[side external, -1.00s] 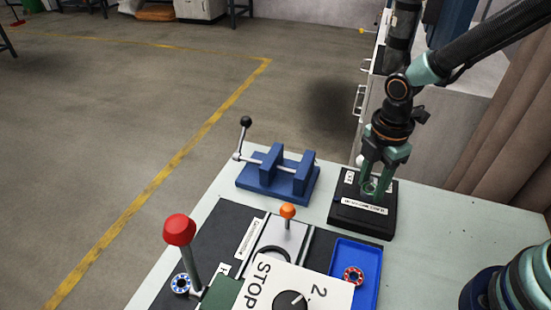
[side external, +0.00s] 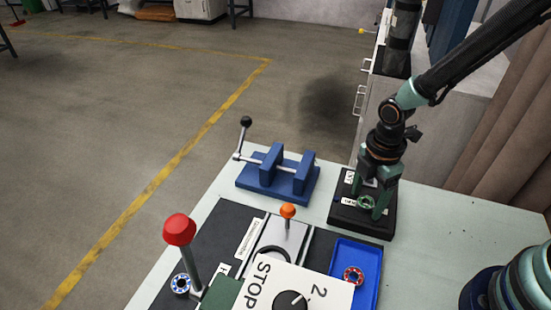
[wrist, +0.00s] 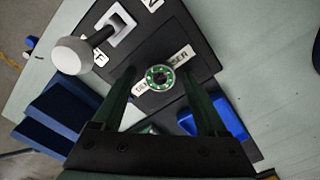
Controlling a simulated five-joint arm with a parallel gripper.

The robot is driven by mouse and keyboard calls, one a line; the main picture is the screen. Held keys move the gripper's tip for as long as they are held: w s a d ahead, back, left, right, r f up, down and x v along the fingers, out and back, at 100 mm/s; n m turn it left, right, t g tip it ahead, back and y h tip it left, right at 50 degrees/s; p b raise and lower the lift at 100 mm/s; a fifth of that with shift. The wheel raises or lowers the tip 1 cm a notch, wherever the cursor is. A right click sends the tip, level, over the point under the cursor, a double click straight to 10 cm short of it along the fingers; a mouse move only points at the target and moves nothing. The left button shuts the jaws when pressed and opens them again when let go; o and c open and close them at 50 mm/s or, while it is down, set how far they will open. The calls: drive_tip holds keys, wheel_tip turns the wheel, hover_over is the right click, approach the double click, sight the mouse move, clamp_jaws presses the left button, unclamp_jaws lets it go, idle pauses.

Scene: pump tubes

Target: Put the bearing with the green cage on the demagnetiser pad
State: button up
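The bearing with the green cage (side external: 367,202) lies flat on the top of the black demagnetiser (side external: 345,215). In the wrist view the bearing (wrist: 160,77) covers the middle of the white label on the demagnetiser's pad (wrist: 150,101). My gripper (side external: 369,204) is open around it, with one finger on each side. In the wrist view there is a visible gap between the bearing and both fingers. One finger hides part of the label in the side view.
A blue tray (side external: 369,254) holds a red-caged bearing (side external: 353,276). A blue vise (side external: 280,178) stands left of the demagnetiser. A pale-knobbed switch (wrist: 72,55) sticks up near the fingers.

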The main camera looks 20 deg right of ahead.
sight(366, 201)
wheel_tip(366, 201, up, 12)
drive_tip(key=s+d+r+m+t, duration=0.2)
drive_tip(key=d+r+m+t, duration=0.3)
drive_tip(key=m, duration=1.3)
drive_tip(key=d+r, duration=0.4)
drive_tip(key=shift+s+d+r+t, duration=0.3)
drive_tip(key=shift+s+d+r, duration=0.1)
